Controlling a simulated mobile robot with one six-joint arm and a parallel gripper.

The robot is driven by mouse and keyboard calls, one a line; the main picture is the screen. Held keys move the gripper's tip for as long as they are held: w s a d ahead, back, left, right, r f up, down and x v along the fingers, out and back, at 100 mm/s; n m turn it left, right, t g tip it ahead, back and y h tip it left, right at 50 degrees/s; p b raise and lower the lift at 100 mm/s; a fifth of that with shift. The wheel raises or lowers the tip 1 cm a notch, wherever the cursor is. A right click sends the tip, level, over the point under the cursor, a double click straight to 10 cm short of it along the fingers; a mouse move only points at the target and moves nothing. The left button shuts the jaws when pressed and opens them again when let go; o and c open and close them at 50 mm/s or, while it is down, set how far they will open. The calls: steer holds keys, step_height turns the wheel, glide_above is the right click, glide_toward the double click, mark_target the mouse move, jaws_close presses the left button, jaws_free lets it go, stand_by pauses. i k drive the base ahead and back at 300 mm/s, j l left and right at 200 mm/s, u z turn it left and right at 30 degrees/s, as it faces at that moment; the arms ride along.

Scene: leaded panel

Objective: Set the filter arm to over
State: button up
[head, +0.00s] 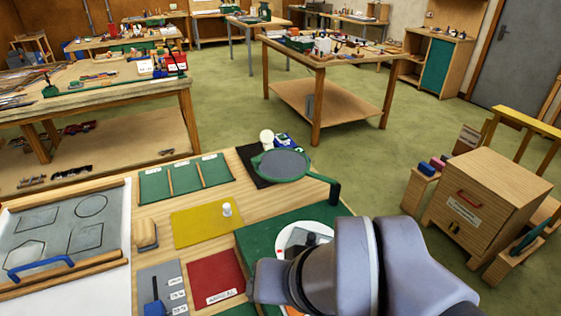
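The filter arm (318,178) is green, with a round grey disc (280,164) in a green ring at its left end. A white round bulb-like knob (266,137) stands just behind the disc. My arm's grey links fill the lower right, in front of a green board (262,238) and a white disc with a red mark (283,240). My gripper's fingers do not show.
The bench holds a yellow mat with a white peg (227,209), a red mat (213,277), a green three-part tray (154,184), a wooden block (145,233), a grey lever plate (165,283) and a blue-handled panel (84,225). A wooden cabinet (487,185) stands right. Green floor lies beyond.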

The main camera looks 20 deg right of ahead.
mark_target(282, 165)
steer(key=l+u, duration=0.15)
steer(key=u, duration=0.2)
steer(key=l+u, duration=0.2)
steer(key=u, duration=0.2)
steer(key=k+l+u, duration=0.1)
steer(key=u, duration=0.25)
